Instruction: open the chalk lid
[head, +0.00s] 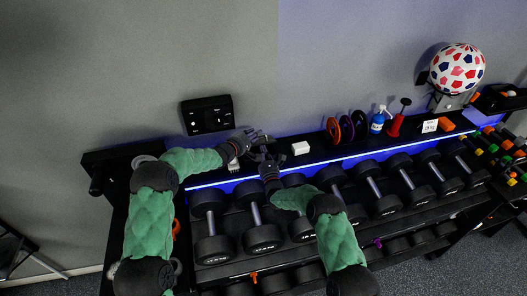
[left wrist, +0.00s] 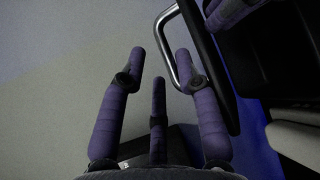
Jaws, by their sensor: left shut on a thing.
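In the left wrist view a bent silver handle (left wrist: 163,38) is fixed to the edge of a dark panel (left wrist: 212,75), which looks like the chalk lid. My left gripper (left wrist: 162,70) is shut on the handle; one finger overlaps its lower end. In the head view my left gripper (head: 258,138) is above the rack's left end, near the wall. My right gripper (head: 264,157) is just below and right of it, very close to it. Its fingers are too small and dark to read. The grippers hide most of the chalk container and lid in the head view.
A white block (head: 300,148) lies on the shelf just right of the grippers. Coloured discs (head: 340,129), a blue bottle (head: 377,122) and a red-handled item (head: 398,118) stand farther right. Dumbbells (head: 262,238) fill the rack below. A black wall box (head: 208,115) is above my left forearm.

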